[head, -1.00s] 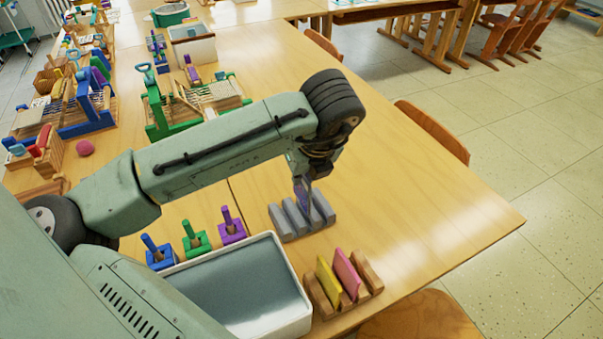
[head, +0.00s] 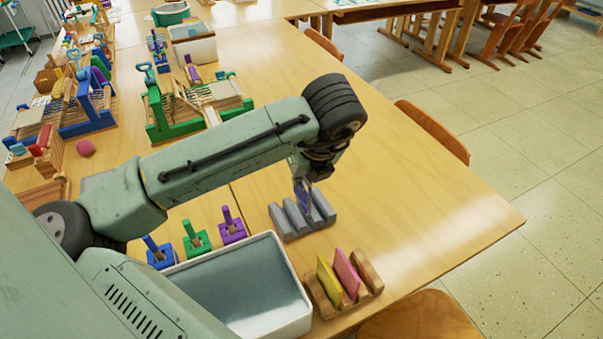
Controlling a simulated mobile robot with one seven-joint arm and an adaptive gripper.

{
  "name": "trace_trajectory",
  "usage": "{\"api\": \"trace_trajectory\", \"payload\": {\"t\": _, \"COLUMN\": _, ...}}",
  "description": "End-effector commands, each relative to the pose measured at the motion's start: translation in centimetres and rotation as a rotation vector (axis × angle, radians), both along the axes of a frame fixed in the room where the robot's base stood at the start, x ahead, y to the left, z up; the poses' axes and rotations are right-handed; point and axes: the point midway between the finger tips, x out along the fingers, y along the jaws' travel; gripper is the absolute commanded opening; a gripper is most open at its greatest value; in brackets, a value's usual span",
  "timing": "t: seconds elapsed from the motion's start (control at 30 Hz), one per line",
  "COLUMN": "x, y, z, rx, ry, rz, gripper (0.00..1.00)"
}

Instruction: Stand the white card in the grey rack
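The grey rack (head: 279,222) stands on the table, right of the white tub, with upright ridges and slots between them. My gripper (head: 303,188) points down over the right part of the rack, its fingertips at the level of the ridges. A thin purple-blue sliver shows at the fingertips; I cannot tell whether it is a card seen nearly edge-on or part of the fingers. The finger gap is too small to judge. I see no clearly white card; one may be hidden by my arm or gripper.
A wooden rack (head: 370,275) holds a yellow card (head: 329,281) and a pink card (head: 346,272). Beside it is a white tub (head: 295,322). Blue, green and purple peg blocks (head: 197,240) stand behind the tub. The table is clear to the right of the grey rack.

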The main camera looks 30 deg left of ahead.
Motion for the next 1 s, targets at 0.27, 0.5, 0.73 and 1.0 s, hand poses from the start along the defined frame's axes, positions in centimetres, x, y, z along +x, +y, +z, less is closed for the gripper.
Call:
{"api": "trace_trajectory", "payload": {"t": 0.27, "x": 0.0, "y": 0.0, "z": 0.0, "rx": 0.0, "ry": 0.0, "rz": 0.0, "gripper": 0.0}}
{"api": "trace_trajectory", "payload": {"t": 0.5, "x": 0.0, "y": 0.0, "z": -0.5, "rx": 0.0, "ry": 0.0, "rz": 0.0, "gripper": 0.0}}
{"api": "trace_trajectory", "payload": {"t": 0.73, "x": 0.0, "y": 0.0, "z": -1.2, "rx": 0.0, "ry": -0.001, "rz": 0.0, "gripper": 0.0}}
{"api": "trace_trajectory", "payload": {"t": 1.0, "x": 0.0, "y": 0.0, "z": -1.4, "rx": 0.0, "ry": -0.001, "rz": 0.0, "gripper": 0.0}}
